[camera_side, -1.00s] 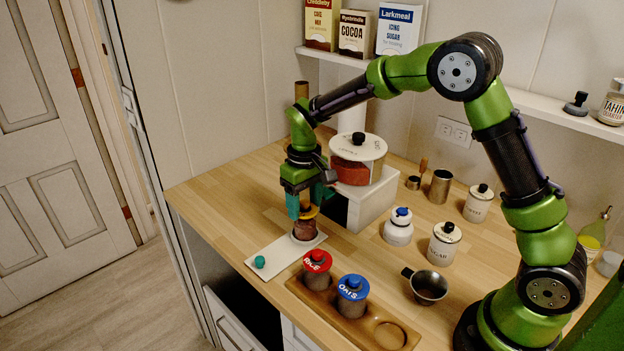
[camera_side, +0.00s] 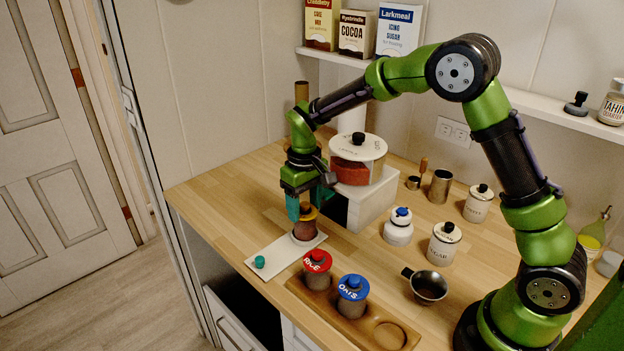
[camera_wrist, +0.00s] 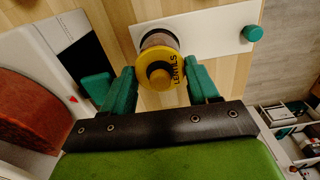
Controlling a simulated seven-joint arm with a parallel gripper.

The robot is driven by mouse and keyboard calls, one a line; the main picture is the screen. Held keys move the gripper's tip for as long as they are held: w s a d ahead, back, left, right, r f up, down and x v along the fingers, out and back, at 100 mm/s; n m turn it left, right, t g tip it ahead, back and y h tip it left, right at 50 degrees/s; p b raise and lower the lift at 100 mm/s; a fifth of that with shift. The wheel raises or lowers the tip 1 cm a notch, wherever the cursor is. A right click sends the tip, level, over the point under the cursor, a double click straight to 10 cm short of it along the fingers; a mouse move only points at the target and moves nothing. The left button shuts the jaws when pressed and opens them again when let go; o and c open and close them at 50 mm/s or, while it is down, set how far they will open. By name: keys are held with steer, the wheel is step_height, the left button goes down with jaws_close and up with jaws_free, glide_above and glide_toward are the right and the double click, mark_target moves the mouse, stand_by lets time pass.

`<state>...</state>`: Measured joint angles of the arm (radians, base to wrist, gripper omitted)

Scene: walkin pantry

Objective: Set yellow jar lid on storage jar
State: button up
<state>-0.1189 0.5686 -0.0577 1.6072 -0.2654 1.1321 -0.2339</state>
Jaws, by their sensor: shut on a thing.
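The yellow jar lid (camera_side: 309,213), marked LENTILS, has a round knob; it also shows from above in the wrist view (camera_wrist: 160,66). My gripper (camera_side: 308,206) points down with its teal fingers on either side of the lid and is shut on it. In the wrist view my gripper (camera_wrist: 161,84) frames the lid from both sides. The storage jar (camera_side: 305,231), brownish and upright, stands directly under the lid; its side also shows in the wrist view (camera_wrist: 158,39). The lid is at the jar's mouth and looks about level. Whether it is fully seated cannot be told.
The jar stands on a white board (camera_side: 282,258) with a teal knob (camera_side: 260,262) at its near end. A wooden tray (camera_side: 338,328) holds jars with red (camera_side: 317,261) and blue (camera_side: 353,287) lids. A white riser (camera_side: 367,203) with a large canister stands close right of my gripper.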

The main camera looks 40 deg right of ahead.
steer(key=shift+f, duration=0.2)
steer(key=o, duration=1)
steer(key=shift+o, duration=0.5)
steer(key=shift+d, duration=0.15)
steer(key=shift+c, duration=0.3)
steer(key=shift+o, duration=0.6)
steer(key=shift+d, duration=0.1)
steer(key=shift+o, duration=0.7)
steer(key=shift+w+r, duration=0.15)
steer(key=shift+r, duration=1.7)
steer(key=shift+a+r, duration=0.15)
steer(key=shift+r, duration=0.7)
steer(key=shift+a+r, duration=0.1)
steer(key=shift+r, duration=0.75)
